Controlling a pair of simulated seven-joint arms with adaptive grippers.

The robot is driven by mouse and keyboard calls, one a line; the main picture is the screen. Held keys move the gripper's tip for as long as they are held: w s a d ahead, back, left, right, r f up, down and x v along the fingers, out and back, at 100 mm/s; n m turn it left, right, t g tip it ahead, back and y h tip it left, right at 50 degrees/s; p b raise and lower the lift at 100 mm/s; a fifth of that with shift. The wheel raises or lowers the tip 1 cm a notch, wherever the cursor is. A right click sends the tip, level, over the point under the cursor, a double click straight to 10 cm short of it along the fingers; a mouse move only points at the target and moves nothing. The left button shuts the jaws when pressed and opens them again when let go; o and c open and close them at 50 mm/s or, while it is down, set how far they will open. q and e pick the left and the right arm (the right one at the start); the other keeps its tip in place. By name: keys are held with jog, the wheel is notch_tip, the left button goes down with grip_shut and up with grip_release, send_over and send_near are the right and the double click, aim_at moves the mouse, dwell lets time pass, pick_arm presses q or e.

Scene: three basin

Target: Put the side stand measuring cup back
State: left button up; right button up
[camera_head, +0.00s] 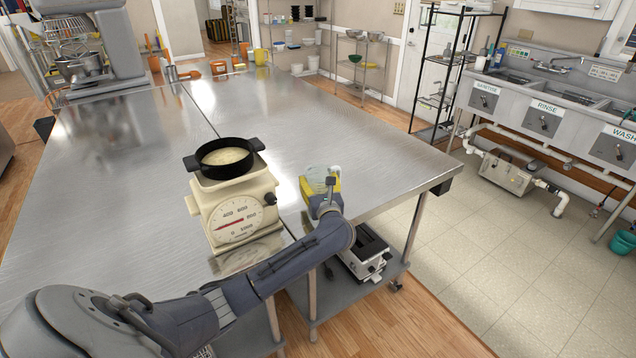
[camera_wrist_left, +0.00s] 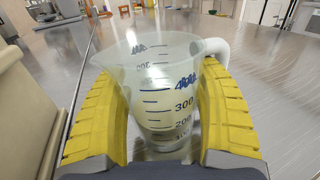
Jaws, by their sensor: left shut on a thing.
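The clear measuring cup (camera_wrist_left: 165,85) has blue markings and a handle on its right side in the left wrist view. My left gripper (camera_head: 322,187) is shut on it, with one yellow finger against each side. In the head view the cup (camera_head: 317,174) is upright at the steel table's (camera_head: 385,150) front part, right of the kitchen scale. I cannot tell whether its base touches the table. A pale patch shows low in the cup; I cannot tell whether it is contents. My right gripper is not in view.
A cream kitchen scale (camera_head: 236,205) carries a black two-handled pot (camera_head: 198,163) with pale contents, close left of the gripper. Bare steel lies behind and right of the cup. A mixer (camera_head: 105,40) stands at the far left. A yellow jug (camera_head: 261,57) stands at the far end.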

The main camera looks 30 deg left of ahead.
pick_arm(q)
jog(key=shift+f, duration=0.15)
jog(key=o, duration=1.4)
